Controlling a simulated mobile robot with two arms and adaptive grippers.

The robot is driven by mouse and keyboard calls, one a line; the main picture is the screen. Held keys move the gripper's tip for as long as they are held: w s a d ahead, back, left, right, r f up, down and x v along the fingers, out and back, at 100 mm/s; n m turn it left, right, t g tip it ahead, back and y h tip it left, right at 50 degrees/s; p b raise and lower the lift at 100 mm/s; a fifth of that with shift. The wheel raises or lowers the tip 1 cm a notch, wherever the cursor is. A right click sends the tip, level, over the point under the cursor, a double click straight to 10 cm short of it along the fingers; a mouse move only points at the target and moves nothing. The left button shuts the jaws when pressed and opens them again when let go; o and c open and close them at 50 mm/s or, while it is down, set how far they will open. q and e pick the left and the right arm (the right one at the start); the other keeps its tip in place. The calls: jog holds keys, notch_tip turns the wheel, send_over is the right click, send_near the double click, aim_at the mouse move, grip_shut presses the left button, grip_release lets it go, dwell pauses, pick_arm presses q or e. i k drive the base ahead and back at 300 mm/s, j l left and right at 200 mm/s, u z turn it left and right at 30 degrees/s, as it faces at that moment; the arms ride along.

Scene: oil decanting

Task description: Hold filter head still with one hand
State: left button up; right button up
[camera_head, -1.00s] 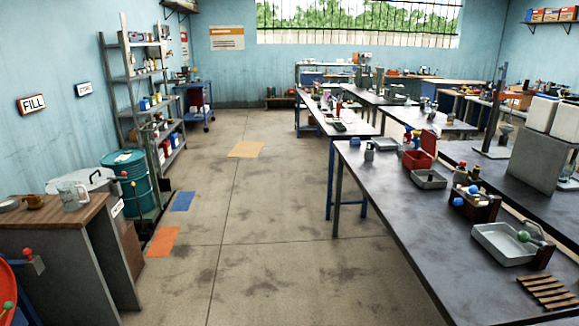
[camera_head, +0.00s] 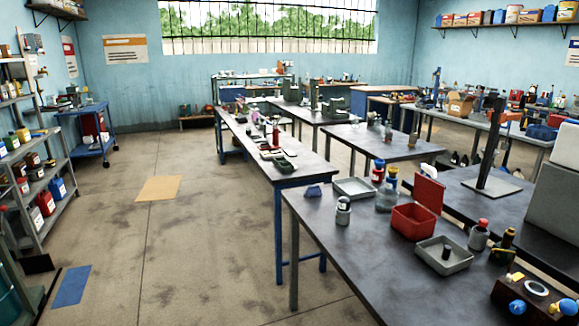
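I cannot pick out a filter head for certain in the head view. A dark block with a pale ring on top (camera_head: 536,288) stands at the lower right corner, partly cut off, with blue knobs (camera_head: 518,307) near it; I cannot tell if it is the filter head. Neither of my grippers is in view.
A dark-topped table (camera_head: 360,262) fills the right foreground. On it are an open red box (camera_head: 414,222), a grey tray (camera_head: 444,255) and a small bottle (camera_head: 343,211). Shelves (camera_head: 32,165) and a blue cart (camera_head: 88,135) stand left. The floor (camera_head: 190,230) between is mostly clear.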

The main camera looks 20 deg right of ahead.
aim_at(344, 201)
jog(key=i+j+z, duration=0.15)
jog(key=i, duration=1.35)
